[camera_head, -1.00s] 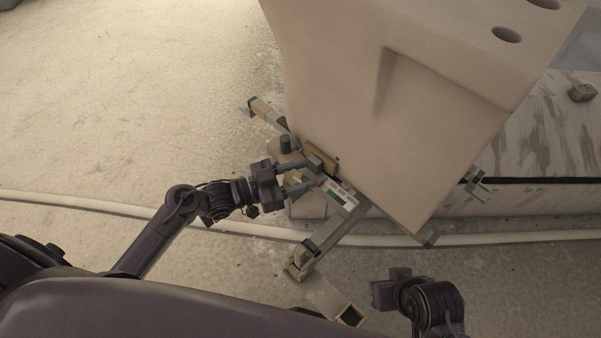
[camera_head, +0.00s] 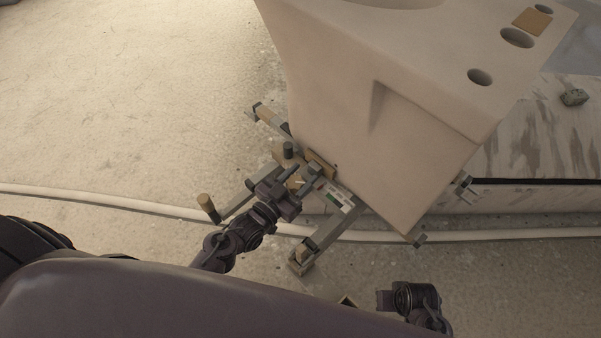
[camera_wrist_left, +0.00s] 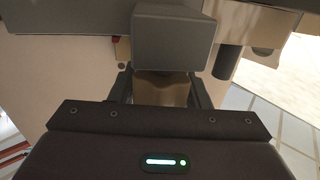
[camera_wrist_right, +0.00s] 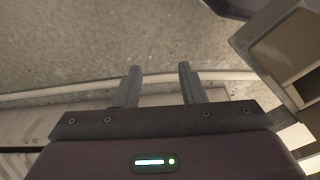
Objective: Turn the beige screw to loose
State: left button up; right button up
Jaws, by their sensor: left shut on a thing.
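The beige screw (camera_wrist_left: 162,88) shows in the left wrist view as a beige piece between my left gripper's fingers, its upper part hidden behind a grey block. My left gripper (camera_head: 304,178) is shut on it at the base of the large beige body in the head view, where the screw itself is hard to make out. How far the screw is turned cannot be told. My right gripper (camera_wrist_right: 159,72) is open and empty in the right wrist view. It also shows low at the right in the head view (camera_head: 384,300), away from the screw.
The large beige body (camera_head: 350,120) rises behind the left gripper. Grey arms with beige ends (camera_head: 205,203) stick out around its base. A small white label plate (camera_head: 336,196) is right of the gripper. A pale hose (camera_head: 110,202) crosses the floor. Open floor lies at left.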

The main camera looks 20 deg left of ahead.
pick_arm(q)
jog(key=shift+a+n+t+y+p, duration=0.1)
jog(key=shift+n+t+y+p, duration=0.25)
jog(key=shift+n+y, duration=0.4)
pick_arm(e)
jog(key=shift+s+d+f, duration=0.15)
jog(key=shift+d+f, duration=0.05)
jog(key=shift+f, duration=0.55)
jog(key=shift+s+d+f, duration=0.15)
jog(key=shift+f, duration=0.55)
pick_arm(q)
jog(key=o, duration=1)
